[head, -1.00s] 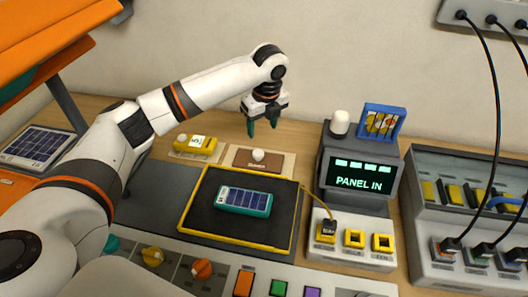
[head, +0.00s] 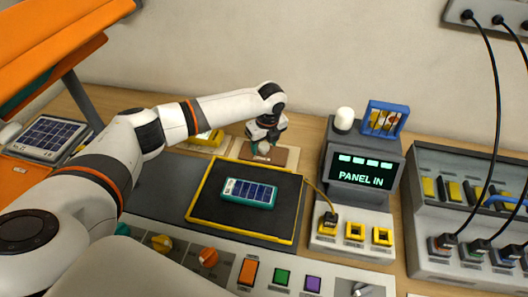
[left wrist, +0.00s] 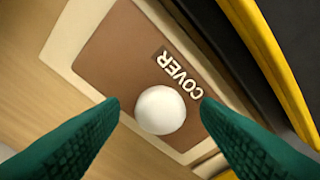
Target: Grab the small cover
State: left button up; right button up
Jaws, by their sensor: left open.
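The small cover is a brown plate (head: 279,155) marked COVER with a round white knob, lying on a pale base behind the yellow-framed mat. In the left wrist view the brown cover (left wrist: 120,55) fills the middle, and its white knob (left wrist: 160,110) sits between my two green fingertips. My left gripper (head: 262,149) is open, pointing down over the cover; it also shows in the left wrist view (left wrist: 160,108). The fingers stand on either side of the knob without visible contact. My right gripper is not in view.
A teal solar panel (head: 248,192) lies on the black mat with a yellow rim (head: 190,205). A yellow block (head: 208,138) is left of the cover. A grey display unit (head: 362,165) reading PANEL IN stands to the right. Knobs and coloured buttons line the front console.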

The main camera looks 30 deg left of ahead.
pick_arm(q)
jog(key=shift+r, duration=0.1)
jog(key=c, duration=1.1)
